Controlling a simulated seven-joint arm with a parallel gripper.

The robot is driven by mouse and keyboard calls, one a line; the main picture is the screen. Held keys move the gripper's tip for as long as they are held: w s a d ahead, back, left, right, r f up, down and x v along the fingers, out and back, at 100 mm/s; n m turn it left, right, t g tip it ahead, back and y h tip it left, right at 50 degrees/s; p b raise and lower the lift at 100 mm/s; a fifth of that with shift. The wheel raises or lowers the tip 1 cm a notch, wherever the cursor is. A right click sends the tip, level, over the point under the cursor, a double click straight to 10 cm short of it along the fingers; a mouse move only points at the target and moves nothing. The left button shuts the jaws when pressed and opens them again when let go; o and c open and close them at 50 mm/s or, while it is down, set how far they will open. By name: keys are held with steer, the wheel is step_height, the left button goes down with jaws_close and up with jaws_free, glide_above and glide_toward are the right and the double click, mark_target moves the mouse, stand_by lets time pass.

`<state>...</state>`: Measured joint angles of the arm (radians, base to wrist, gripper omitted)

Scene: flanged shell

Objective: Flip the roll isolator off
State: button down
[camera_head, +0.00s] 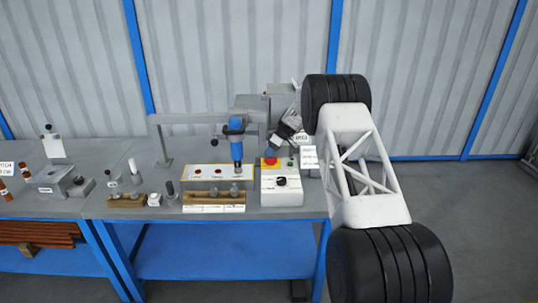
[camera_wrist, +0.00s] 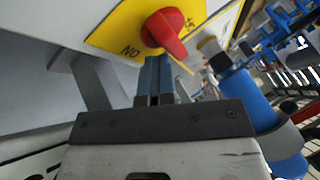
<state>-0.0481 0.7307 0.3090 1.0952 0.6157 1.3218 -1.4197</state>
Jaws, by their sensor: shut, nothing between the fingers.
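A red rotary handle (camera_wrist: 165,31), which I take to be the roll isolator, sits on a yellow plate (camera_wrist: 122,27) with dark lettering. In the wrist view its grip ridge slants toward the lower right. It also shows as a small red spot in the head view (camera_head: 270,153), on top of a grey box (camera_head: 282,194). My gripper (camera_wrist: 156,60) is shut and empty, its two fingertips together just below the handle in the wrist view. I cannot tell whether they touch it. In the head view my gripper (camera_head: 273,146) comes down from the upper right, over the handle.
The grey box has a black knob (camera_head: 281,181) on its front. More small items lie farther left on the bench (camera_head: 122,150). Bench top is crowded around the box.

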steer(key=shift+s+d+f, duration=0.25)
steer(key=shift+s+d, duration=0.1)
steer(key=shift+s, duration=0.25)
steer(key=shift+d, duration=0.2)
steer(key=shift+r, duration=0.1)
steer(key=w+d+r, duration=0.2)
steer(key=w+r, duration=0.3)
steer(key=r, duration=0.3)
steer(key=shift+w+d+r, duration=0.25)
steer(key=shift+w+d, duration=0.1)
steer(key=shift+w, duration=0.05)
